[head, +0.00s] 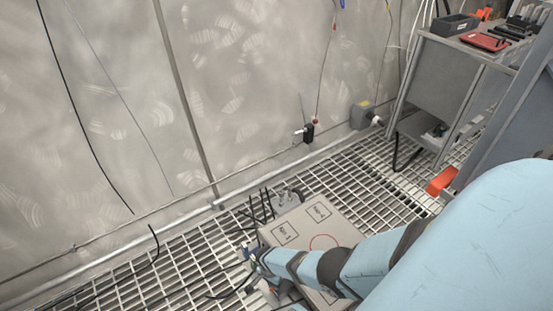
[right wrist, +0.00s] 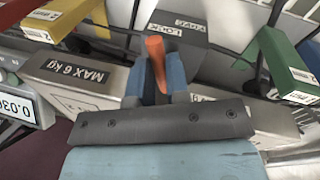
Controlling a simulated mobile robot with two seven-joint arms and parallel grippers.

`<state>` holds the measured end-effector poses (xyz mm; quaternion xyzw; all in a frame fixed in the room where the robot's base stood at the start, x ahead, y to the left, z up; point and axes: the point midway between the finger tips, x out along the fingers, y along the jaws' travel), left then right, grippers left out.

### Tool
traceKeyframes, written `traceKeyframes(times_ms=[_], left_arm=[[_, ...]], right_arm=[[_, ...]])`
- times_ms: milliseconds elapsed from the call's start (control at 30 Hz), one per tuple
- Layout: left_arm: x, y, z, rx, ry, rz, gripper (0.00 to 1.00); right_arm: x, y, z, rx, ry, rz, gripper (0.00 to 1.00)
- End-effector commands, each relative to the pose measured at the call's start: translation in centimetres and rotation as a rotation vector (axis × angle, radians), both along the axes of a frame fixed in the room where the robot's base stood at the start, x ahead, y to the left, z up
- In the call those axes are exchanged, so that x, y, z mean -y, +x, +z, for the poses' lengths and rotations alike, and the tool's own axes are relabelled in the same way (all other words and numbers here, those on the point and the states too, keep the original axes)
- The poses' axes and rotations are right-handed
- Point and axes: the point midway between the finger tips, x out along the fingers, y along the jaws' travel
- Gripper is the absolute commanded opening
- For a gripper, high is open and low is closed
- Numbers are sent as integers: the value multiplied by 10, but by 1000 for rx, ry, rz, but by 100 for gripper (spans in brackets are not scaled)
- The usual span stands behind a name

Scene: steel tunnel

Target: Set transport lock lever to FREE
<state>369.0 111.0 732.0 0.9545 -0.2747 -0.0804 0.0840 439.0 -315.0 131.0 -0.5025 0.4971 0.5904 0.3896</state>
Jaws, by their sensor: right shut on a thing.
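The orange lever (right wrist: 155,52) stands between the two blue fingers of my right gripper (right wrist: 158,80) in the right wrist view. The fingers are shut on it, and its upper end sticks out past them. Behind it is a dark plate (right wrist: 180,27) with white lettering that appears upside down and reads in part LOCK. In the head view my right arm reaches down over a grey box, with the right gripper (head: 252,258) at the box's left edge. The lever cannot be made out there. My left gripper is not in view.
The grey box (head: 350,232) with printed labels and a red circle sits on the floor grating (head: 190,262). In the right wrist view, a yellow block (right wrist: 55,18) and a green block (right wrist: 285,62) flank the lever. A MAX 6 kg label (right wrist: 75,70) is at the left.

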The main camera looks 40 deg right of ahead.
Motion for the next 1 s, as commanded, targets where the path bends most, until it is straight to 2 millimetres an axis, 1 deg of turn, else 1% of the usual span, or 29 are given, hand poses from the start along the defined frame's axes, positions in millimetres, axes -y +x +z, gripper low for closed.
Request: traceKeyframes(times_ms=[200, 400, 633, 1000], left_arm=[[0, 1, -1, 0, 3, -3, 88], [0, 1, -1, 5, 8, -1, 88], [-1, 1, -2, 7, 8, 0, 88], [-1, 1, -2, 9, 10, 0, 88]], right_arm=[[-1, 4, -1, -3, 1, -164, 0], [0, 7, -1, -3, 1, -264, 0], [0, 9, 0, -3, -1, -322, 0], [1, 9, 0, -2, -1, -336, 0]])
